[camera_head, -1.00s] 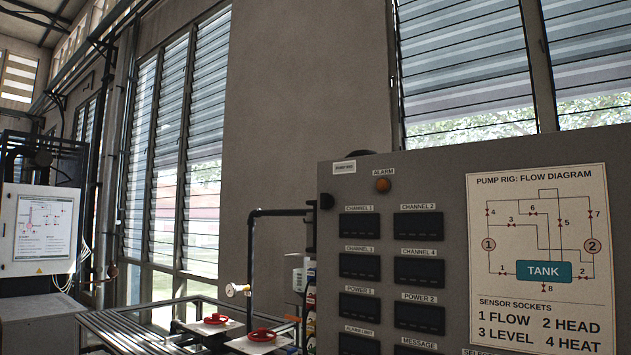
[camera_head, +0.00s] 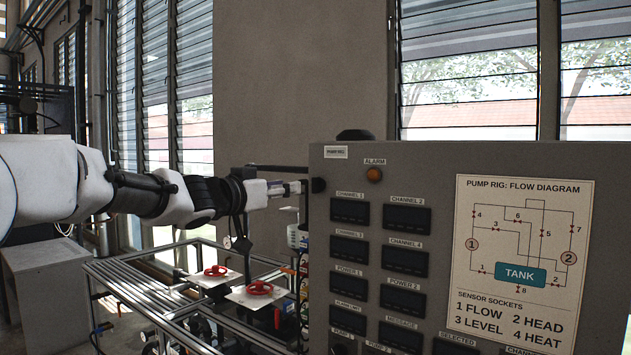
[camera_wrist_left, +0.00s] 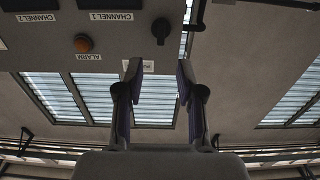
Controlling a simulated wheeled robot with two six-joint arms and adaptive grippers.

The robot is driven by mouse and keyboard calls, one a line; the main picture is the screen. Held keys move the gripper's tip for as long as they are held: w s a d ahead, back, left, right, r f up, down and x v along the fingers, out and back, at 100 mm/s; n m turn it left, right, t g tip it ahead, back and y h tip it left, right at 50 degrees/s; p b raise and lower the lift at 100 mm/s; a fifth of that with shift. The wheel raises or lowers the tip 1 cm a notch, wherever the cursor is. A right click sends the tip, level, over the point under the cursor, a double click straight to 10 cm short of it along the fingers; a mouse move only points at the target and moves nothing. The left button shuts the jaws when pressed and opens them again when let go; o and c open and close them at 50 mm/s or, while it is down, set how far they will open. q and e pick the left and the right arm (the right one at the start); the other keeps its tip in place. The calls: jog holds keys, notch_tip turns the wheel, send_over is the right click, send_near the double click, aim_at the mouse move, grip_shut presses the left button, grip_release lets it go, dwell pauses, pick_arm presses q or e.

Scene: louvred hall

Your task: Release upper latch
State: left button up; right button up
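The upper latch, a small black knob (camera_head: 318,185), sits at the upper left edge of the grey pump rig panel (camera_head: 440,165). It also shows in the left wrist view as a dark round knob (camera_wrist_left: 161,30), ahead of the fingertips. My left gripper (camera_head: 296,187) reaches in from the left, just left of the latch. In the left wrist view its two fingers (camera_wrist_left: 158,75) are spread apart with nothing between them. I cannot tell whether a fingertip touches the latch. My right gripper is not in view.
An orange alarm lamp (camera_head: 374,175) and several dark displays are on the panel face. Below my left arm stands a metal frame bench (camera_head: 125,285) with two red handwheels (camera_head: 258,288). Louvred windows (camera_head: 470,70) and a bare wall are behind.

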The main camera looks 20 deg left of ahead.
aim_at(313, 186)
pick_arm(q)
jog(key=p+x, duration=0.2)
jog(key=x, duration=0.7)
jog(key=shift+a+f+p, duration=0.1)
jog(key=shift+f+p, duration=0.05)
jog(key=shift+p, duration=0.25)
jog(key=shift+w+f, duration=0.15)
jog(key=shift+w, duration=0.1)
jog(key=shift+w+d+p, duration=0.2)
jog(key=shift+w+p, duration=0.1)
jog(key=shift+p, duration=0.25)
grip_shut()
